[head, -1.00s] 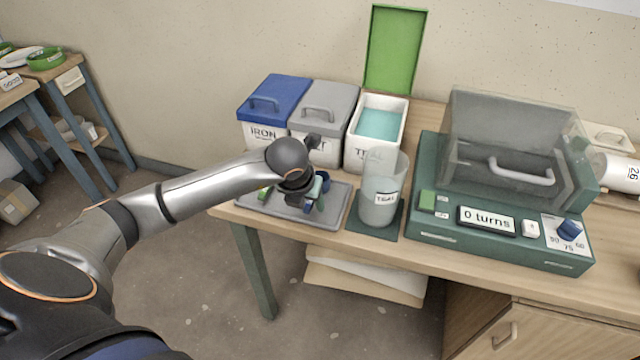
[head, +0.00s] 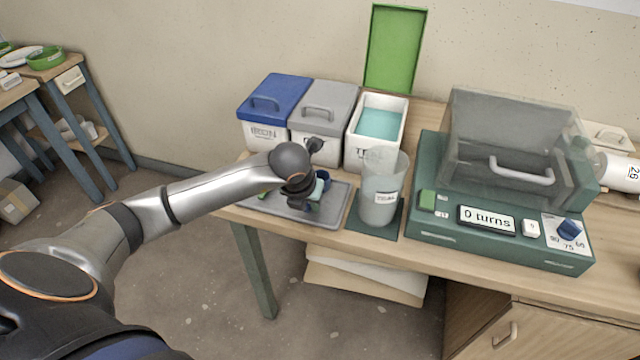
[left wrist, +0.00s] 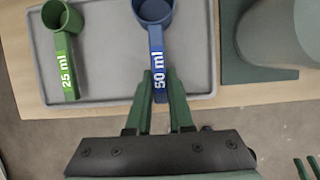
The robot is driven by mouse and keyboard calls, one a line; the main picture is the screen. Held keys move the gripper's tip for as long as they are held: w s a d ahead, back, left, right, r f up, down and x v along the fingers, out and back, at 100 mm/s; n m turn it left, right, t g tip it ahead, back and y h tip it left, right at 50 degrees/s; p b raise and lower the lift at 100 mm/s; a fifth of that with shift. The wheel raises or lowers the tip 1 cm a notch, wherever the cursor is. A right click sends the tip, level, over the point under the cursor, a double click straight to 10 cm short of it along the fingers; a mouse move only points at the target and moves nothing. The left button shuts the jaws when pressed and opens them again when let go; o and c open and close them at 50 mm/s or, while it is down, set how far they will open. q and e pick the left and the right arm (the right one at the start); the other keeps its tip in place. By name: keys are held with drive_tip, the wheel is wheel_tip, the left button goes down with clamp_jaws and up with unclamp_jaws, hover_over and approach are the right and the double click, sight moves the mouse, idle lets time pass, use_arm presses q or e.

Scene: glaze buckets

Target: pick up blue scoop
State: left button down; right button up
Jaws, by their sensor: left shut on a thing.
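The blue scoop (left wrist: 156,50), marked 50 ml, lies over the grey tray (left wrist: 100,88) in the left wrist view, its handle pointing toward my gripper. My left gripper (left wrist: 159,90) is shut on the end of the scoop's handle, a green finger on either side. In the head view a bit of the blue scoop (head: 324,176) shows beside my left gripper (head: 312,204), which is over the tray. A green scoop (left wrist: 63,50), marked 25 ml, lies on the tray to the left.
A clear cup (head: 382,190) stands right of the tray on a green mat (head: 358,226). Behind are a blue-lidded bin (head: 270,105), a grey-lidded bin (head: 322,108) and an open bin of teal powder (head: 380,123). A green machine (head: 500,230) fills the right.

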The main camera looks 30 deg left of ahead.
use_arm(q)
drive_tip(key=shift+r, duration=0.15)
idle(0.3)
drive_tip(key=shift+r, duration=0.6)
drive_tip(key=s+d+r, duration=0.4)
drive_tip(key=s+r, duration=0.8)
drive_tip(key=s, duration=0.1)
wheel_tip(320, 180, up, 8)
drive_tip(key=p, duration=0.5)
drive_tip(key=shift+s+f, duration=0.2)
